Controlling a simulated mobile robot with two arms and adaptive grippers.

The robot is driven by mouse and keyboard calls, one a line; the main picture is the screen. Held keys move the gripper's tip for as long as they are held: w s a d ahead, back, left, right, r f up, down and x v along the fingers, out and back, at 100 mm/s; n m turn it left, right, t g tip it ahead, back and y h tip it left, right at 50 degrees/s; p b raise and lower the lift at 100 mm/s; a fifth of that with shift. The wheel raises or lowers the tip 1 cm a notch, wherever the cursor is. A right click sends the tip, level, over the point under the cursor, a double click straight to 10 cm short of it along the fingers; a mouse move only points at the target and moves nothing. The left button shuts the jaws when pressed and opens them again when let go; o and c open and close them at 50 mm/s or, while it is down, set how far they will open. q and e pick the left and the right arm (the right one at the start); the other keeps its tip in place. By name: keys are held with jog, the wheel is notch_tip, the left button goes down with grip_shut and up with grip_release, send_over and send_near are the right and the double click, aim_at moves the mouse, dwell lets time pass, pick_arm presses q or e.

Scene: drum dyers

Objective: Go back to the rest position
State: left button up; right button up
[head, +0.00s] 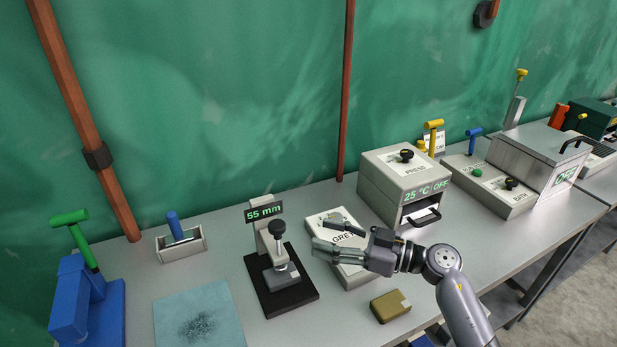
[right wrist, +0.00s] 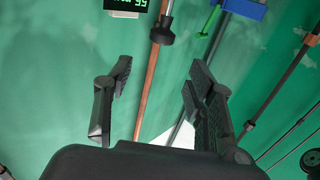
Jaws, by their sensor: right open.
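My right gripper (head: 330,235) is in the middle of the head view, above the bench and in front of a grey box marked "GRE" (head: 352,272), whose label it partly covers. Its arm comes in from the lower right. In the right wrist view its two fingers (right wrist: 157,95) are spread apart with nothing between them. Behind them is the green wall. My left gripper is not in the head view.
The grey bench (head: 220,262) holds a height gauge (head: 277,255) reading 55 mm, a blue-green mat (head: 198,316), a blue device with green handle (head: 88,300), a small tray (head: 181,244), a brown block (head: 390,306), a press (head: 404,183) and a bath (head: 535,160).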

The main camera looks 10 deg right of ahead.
jog(key=d+r+m+t+h, duration=0.5)
jog(key=d+m+t+h, duration=0.45)
jog(key=t, duration=0.35)
jog(key=s+d+f+m+g+h, duration=0.3)
jog(key=f+h, duration=0.2)
jog(key=f, duration=0.1)
jog(key=s+d+f+m+g+h, duration=0.3)
jog(key=s+f+h, duration=0.1)
jog(key=f+h, duration=0.15)
jog(key=s+a+f+n+g+y, duration=0.25)
jog(key=s+f+g, duration=0.35)
jog(key=s, duration=0.6)
jog(key=s+a+f+n+g+y, duration=0.2)
jog(key=s+a+f+g, duration=0.3)
jog(key=s, duration=0.6)
notch_tip(320, 180, down, 30)
jog(key=s+d+g+b, duration=0.2)
jog(key=s+d+f+g+b, duration=0.1)
jog(key=s+d+f, duration=0.1)
jog(key=s+f, duration=1.4)
jog(key=shift+d+f+n, duration=0.35)
jog(key=shift+f+n, duration=0.05)
jog(key=shift+f, duration=0.05)
jog(key=shift+h, duration=0.25)
